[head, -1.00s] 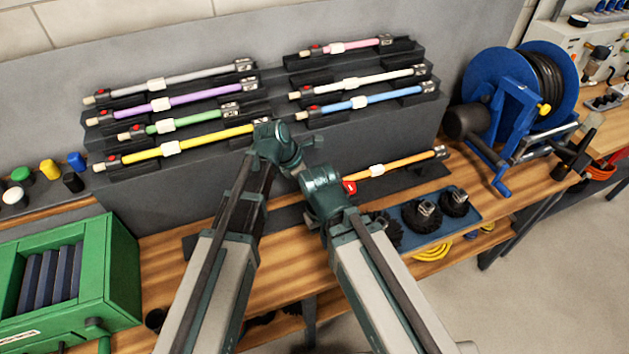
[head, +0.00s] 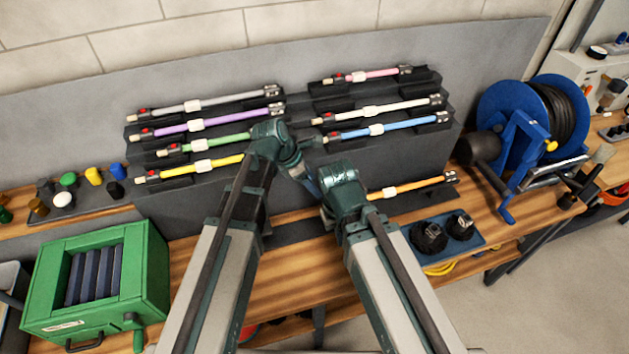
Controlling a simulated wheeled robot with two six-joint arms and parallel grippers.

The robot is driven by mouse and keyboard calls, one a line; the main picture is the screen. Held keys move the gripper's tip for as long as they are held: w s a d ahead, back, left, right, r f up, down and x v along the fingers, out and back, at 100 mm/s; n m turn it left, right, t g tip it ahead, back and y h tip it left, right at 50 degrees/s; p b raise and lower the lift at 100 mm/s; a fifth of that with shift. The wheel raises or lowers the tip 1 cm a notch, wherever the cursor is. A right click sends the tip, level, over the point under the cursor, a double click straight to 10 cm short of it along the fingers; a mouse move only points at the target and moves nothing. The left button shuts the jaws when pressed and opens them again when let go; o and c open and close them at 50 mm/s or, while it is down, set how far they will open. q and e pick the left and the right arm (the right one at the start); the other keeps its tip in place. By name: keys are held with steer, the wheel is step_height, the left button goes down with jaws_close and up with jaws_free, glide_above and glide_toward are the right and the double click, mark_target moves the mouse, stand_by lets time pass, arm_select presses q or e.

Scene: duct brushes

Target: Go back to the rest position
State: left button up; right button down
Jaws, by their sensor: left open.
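My left gripper (head: 311,184) is at the end of the left arm, in front of the rack in the middle of the view. It is small and partly hidden by its wrist; I see nothing held in it. My right arm (head: 345,190) comes up close beside it, and its wrist hides its gripper. Both arms are bent up over the bench in front of the rack. The left wrist covers the right ends of the green rod (head: 222,142) and the yellow rod (head: 210,165).
A stepped grey rack holds several coloured rods, such as the purple rod (head: 215,121). An orange rod (head: 418,186) lies lower right. A green box (head: 148,270) stands left, a blue hose reel (head: 520,115) right. A blue tray (head: 477,243) holds dark round brushes.

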arm_select(q)
steer(key=s+a+f+m+y, duration=0.1)
steer(key=s+a+m+y, duration=0.3)
steer(key=a+m, duration=0.55)
steer(key=s+a+f+m+y, duration=0.1)
steer(key=s+a+m, duration=0.5)
steer(key=m, duration=0.6)
steer(key=s+d+f+m+g+y+b, duration=0.1)
steer(key=s+d+m, duration=0.3)
steer(key=d, duration=0.7)
steer(key=shift+s+f+g+b, duration=0.4)
steer(key=shift+s+f+b, duration=0.1)
steer(key=shift+s, duration=0.6)
arm_select(e)
steer(key=shift+f, duration=0.95)
arm_select(q)
steer(key=shift+d, duration=0.15)
arm_select(e)
steer(key=shift+d, duration=0.1)
